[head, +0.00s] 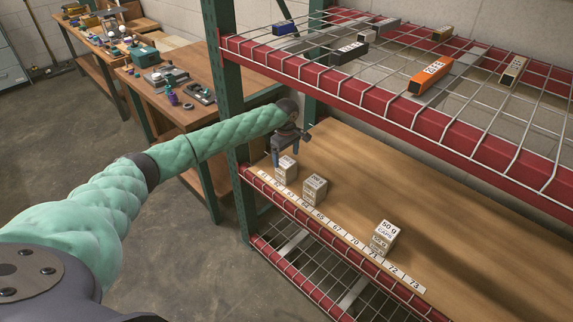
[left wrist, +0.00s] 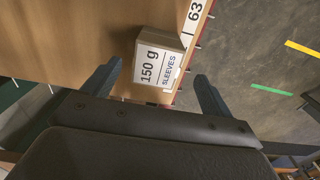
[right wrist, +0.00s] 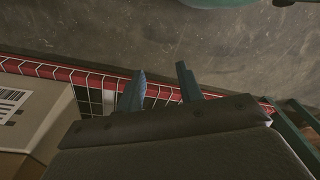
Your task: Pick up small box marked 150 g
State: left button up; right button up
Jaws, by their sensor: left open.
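The small box marked 150 g (left wrist: 157,62) shows in the left wrist view with "150 g SLEEVES" on its label. It sits on the wooden shelf near the front edge. In the head view it is the leftmost box (head: 286,169), just below my left gripper (head: 289,152). My left gripper also shows in the left wrist view (left wrist: 157,85), open, with one finger on each side of the box. I cannot tell whether a finger touches it. My right gripper (right wrist: 160,83) is open and empty in the right wrist view, above the floor and a red-edged wire shelf.
Two other small boxes stand along the shelf front, a middle one (head: 314,188) and one marked 50 g (head: 384,237). A wire shelf with a red beam (head: 400,105) runs above. A green upright (head: 222,90) stands left. The shelf behind the boxes is bare.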

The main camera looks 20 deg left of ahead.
aim_at(286, 162)
pick_arm(q)
jog(key=shift+w+a+f+p, duration=0.1)
jog(key=shift+w+f+p, duration=0.15)
jog(key=shift+f+p, duration=0.6)
notch_tip(286, 162, down, 3)
jog(key=shift+a+p, duration=0.1)
jog(key=shift+p, duration=0.2)
jog(key=shift+f, duration=0.45)
jog(key=c, duration=1.1)
pick_arm(e)
notch_tip(286, 162, down, 6)
jog(key=d, duration=0.1)
jog(key=shift+d+t, duration=0.3)
jog(key=shift+d, duration=0.05)
pick_arm(q)
jog(key=shift+r, duration=0.1)
jog(key=shift+c, duration=0.2)
pick_arm(e)
jog(key=shift+f, duration=0.15)
